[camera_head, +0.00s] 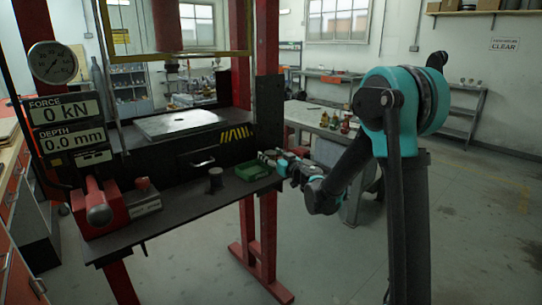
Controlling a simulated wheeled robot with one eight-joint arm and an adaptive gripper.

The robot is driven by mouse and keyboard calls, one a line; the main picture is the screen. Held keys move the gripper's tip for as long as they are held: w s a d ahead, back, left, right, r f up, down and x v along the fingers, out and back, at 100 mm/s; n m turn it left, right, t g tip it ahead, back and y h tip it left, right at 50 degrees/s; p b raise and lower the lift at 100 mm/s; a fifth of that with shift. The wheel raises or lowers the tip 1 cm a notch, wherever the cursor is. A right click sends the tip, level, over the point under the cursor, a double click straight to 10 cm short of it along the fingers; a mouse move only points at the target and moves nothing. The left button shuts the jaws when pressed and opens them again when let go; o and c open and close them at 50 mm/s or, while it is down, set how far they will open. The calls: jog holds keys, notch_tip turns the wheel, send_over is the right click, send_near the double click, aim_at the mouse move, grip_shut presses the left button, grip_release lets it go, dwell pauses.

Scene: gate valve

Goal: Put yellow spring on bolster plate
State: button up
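The bolster plate (180,123) is a flat, light grey plate with a small dark opening, lying level in the press frame. Nothing stands on it. I cannot make out a yellow spring; it may be hidden or too small to see. My gripper (268,158) is at the right end of the dark front shelf, just above and behind a small green tray (252,171). It is to the right of the bolster plate and lower. Its fingers are too small and dark to tell whether they are open or hold something. The inside of the tray is hardly visible.
A back table (310,115) holds small coloured parts.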

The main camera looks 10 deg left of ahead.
jog(key=shift+s+d+r, duration=0.1)
jog(key=v, duration=1.1)
jog(key=shift+s+d, duration=0.3)
